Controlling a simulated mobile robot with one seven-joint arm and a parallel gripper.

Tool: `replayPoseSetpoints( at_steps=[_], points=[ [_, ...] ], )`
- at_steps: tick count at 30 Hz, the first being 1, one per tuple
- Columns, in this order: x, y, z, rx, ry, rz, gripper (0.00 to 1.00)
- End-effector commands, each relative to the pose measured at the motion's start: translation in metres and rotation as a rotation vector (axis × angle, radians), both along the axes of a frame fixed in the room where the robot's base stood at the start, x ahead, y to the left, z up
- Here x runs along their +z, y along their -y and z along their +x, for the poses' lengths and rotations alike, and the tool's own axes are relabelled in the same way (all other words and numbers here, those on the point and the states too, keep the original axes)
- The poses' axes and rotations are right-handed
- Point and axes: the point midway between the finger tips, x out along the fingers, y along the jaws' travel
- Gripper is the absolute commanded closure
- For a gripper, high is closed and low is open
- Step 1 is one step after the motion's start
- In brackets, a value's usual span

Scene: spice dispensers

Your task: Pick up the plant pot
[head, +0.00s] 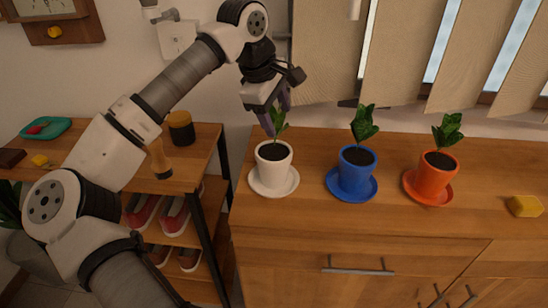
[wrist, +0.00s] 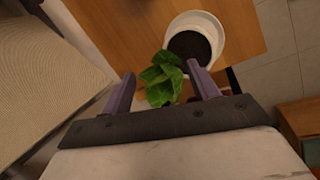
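Three potted plants stand in a row on the wooden cabinet: a white pot (head: 273,176) at the left, a blue pot (head: 354,178) in the middle and an orange pot (head: 433,180) at the right. Each stands on a saucer of its own colour. My gripper (head: 277,122) is above the white pot, around or close beside its plant's leaves. In the wrist view the two purple fingers (wrist: 161,90) are apart, with the green leaves (wrist: 160,78) seen between them and the white pot (wrist: 196,38) beyond. The gripper is not on the pot's rim.
A yellow block (head: 524,206) lies at the right of the cabinet top (head: 310,205). A shelf at the left holds a dark jar (head: 181,128), a wooden bottle (head: 160,160), a teal tray (head: 46,128) and shoes below. Blinds hang behind the cabinet.

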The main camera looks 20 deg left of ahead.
Motion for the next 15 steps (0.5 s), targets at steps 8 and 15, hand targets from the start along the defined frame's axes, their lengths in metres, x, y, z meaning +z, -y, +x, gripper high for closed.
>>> replayPoseSetpoints(
  at_steps=[8, 15],
  points=[
    [0.0004, -0.0002, -0.0001, 0.0, 0.0, 0.0, 0.77],
    [0.0005, -0.0003, 0.0, 0.0, 0.0, 0.0, 1.0]
  ],
)
